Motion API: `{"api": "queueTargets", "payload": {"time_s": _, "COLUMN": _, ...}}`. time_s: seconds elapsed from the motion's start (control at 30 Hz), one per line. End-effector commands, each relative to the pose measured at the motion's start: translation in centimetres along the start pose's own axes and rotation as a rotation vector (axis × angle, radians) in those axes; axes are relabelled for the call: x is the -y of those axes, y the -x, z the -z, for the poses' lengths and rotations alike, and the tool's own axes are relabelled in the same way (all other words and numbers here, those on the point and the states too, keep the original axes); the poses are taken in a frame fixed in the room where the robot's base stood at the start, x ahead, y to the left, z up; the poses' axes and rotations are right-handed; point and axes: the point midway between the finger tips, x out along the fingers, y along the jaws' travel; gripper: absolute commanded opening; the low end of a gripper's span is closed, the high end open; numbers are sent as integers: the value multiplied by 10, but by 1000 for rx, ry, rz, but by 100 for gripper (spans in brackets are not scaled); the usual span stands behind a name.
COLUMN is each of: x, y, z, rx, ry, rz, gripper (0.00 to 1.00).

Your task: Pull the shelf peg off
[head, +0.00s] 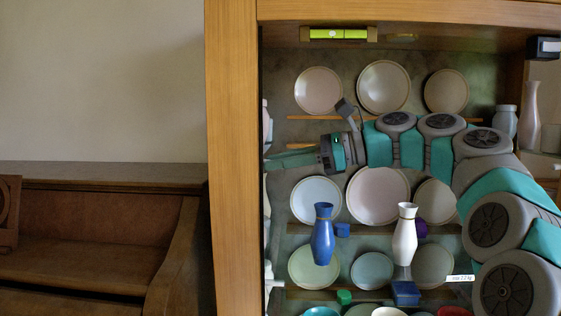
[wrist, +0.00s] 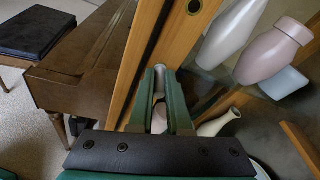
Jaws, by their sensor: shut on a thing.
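My gripper (head: 275,160) reaches left inside the open cabinet, its green fingers against the inner side of the left wooden post (head: 232,170). In the wrist view my gripper (wrist: 160,78) is shut, with the fingertips close to the wooden frame (wrist: 128,75). A small pale grey piece, the shelf peg (wrist: 159,80), shows between the fingertips. Most of it is hidden by the fingers. In the head view I cannot make the peg out.
Plates (head: 384,87) stand on the shelves above and below my arm. A blue vase (head: 323,235) and a white vase (head: 405,235) stand lower. A green spirit level (head: 338,34) is at the top.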

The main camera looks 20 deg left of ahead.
Motion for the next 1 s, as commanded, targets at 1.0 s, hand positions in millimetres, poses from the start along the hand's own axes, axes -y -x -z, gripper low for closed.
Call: {"api": "queueTargets", "payload": {"time_s": 1.0, "x": 2, "y": 24, "z": 5, "rx": -1, "ry": -1, "rz": 0, "gripper": 0}}
